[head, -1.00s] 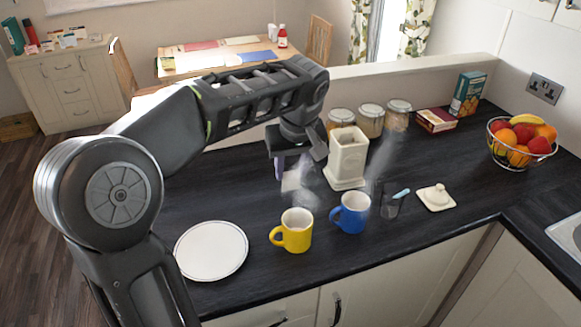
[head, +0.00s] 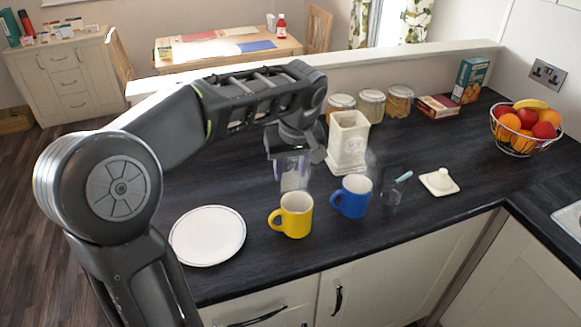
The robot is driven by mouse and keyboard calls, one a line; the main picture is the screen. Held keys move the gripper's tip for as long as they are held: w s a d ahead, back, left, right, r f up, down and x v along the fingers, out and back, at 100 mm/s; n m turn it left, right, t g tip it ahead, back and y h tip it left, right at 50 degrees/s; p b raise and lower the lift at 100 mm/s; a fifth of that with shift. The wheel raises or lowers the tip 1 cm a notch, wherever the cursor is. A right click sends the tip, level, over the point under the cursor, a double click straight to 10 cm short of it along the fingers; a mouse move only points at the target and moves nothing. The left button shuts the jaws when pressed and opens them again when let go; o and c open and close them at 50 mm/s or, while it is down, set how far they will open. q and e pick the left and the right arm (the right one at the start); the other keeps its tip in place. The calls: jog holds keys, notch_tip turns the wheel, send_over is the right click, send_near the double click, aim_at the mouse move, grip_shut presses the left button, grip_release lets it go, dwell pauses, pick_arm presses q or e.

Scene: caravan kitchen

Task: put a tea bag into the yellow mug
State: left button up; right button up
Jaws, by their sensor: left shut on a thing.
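The yellow mug (head: 295,216) stands upright on the dark counter, near its front edge. My left gripper (head: 292,178) points down just behind and above the mug. It is shut on a pale tea bag (head: 290,181), which hangs between the fingers. The tea bag looks apart from the mug, and the mug's inside is only partly visible. A tall cream canister (head: 348,146) stands open to the right of the gripper. Its lid (head: 438,182) lies on the counter at the right. My right gripper is not in view.
A blue mug (head: 352,197) stands close to the right of the yellow mug, with a clear glass (head: 392,188) beyond it. A white plate (head: 208,236) lies to the left. Jars (head: 371,104) and a fruit basket (head: 522,140) stand farther back.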

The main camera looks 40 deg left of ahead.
pick_arm(q)
jog(key=o, duration=1.4)
jog(key=shift+c, duration=0.2)
jog(key=shift+r, duration=0.15)
jog(key=v, duration=0.7)
jog(key=shift+r+b, duration=0.25)
jog(key=shift+b, duration=0.1)
jog(key=shift+s+d, duration=0.1)
